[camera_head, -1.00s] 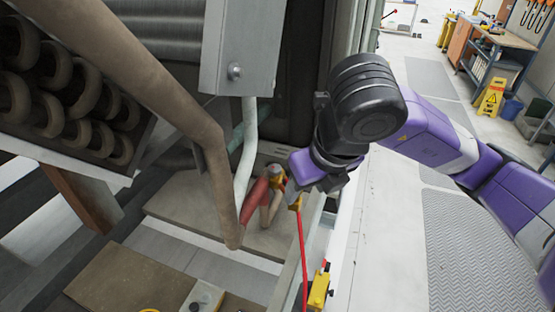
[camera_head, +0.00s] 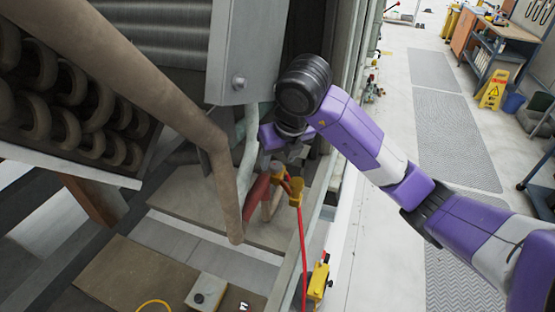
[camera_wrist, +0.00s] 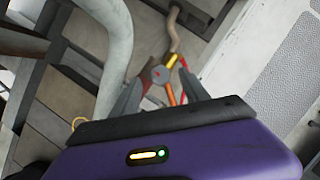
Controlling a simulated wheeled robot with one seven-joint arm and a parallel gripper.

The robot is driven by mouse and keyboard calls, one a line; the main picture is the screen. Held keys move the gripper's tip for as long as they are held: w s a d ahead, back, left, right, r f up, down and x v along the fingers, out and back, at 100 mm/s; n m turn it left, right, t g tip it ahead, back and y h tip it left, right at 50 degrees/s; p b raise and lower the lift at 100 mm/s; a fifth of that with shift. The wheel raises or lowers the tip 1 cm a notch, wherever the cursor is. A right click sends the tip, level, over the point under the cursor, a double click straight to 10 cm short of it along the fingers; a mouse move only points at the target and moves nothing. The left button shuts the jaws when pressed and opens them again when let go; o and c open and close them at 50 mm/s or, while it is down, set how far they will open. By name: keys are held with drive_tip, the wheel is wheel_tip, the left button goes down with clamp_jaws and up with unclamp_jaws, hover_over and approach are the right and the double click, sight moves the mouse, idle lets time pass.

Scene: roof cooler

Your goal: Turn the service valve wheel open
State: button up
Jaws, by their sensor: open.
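In the wrist view, a small round grey piece with red beside it (camera_wrist: 159,75) lies ahead between my fingers. It may be the valve wheel, but I cannot tell for sure. My gripper (camera_wrist: 160,90) is open and empty, one finger each side of that piece in the picture; contact is not visible. In the head view, my gripper (camera_head: 285,158) hangs just above the red pipe section (camera_head: 256,195) and the yellow fitting (camera_head: 295,191) with its red hose (camera_head: 302,245). My wrist and the grey box hide part of this area.
A grey box (camera_head: 248,50) hangs beside my wrist. A brown pipe (camera_head: 170,105) and a pale pipe (camera_head: 245,165) run close on the left. A yellow device (camera_head: 319,283) sits on the frame edge. The walkway (camera_head: 435,120) at right is open.

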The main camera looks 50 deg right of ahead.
drive_tip(key=shift+x, duration=0.9)
clamp_jaws()
